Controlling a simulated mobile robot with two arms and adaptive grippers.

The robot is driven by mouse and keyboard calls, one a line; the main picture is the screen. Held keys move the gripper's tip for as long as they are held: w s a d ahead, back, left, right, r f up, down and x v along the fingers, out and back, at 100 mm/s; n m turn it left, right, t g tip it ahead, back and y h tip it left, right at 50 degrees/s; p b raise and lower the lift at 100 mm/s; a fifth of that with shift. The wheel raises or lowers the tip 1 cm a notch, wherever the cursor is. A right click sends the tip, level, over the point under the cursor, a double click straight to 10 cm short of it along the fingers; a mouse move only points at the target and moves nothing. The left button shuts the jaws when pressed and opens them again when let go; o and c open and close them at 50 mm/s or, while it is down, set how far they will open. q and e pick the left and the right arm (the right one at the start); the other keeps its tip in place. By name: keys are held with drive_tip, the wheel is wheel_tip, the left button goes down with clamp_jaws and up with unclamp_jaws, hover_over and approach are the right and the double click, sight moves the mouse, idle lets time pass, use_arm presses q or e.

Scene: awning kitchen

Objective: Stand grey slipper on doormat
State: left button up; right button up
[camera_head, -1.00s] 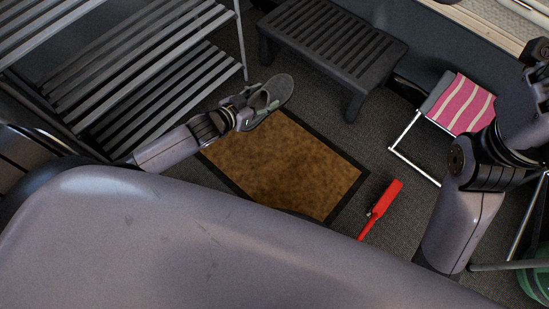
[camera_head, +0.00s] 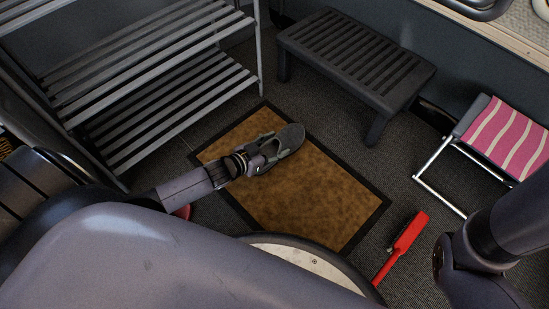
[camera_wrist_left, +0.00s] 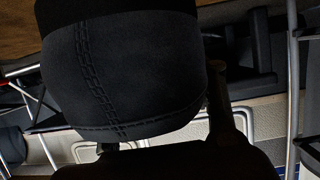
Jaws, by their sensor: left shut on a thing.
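The grey slipper (camera_head: 289,141) is over the upper part of the brown doormat (camera_head: 300,200) with its dark border. My left gripper (camera_head: 262,163) is shut on the near end of the slipper, with its toe pointing away to the upper right. I cannot tell whether the sole touches the mat. In the left wrist view the slipper (camera_wrist_left: 125,70) fills the middle as a dark stitched shape close to the camera; the fingers are mostly in shadow. My right arm shows at the right edge, but its gripper is outside the frame.
A slatted grey rack (camera_head: 150,95) stands on the left. A dark slatted step stool (camera_head: 355,60) stands behind the mat. A pink striped folding stool (camera_head: 505,135) is on the right. A red-handled tool (camera_head: 410,235) lies on the carpet right of the mat.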

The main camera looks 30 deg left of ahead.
use_arm(q)
wheel_tip(320, 180, down, 5)
drive_tip(key=b, duration=0.3)
drive_tip(key=shift+r, duration=0.15)
drive_tip(key=o, duration=1.2)
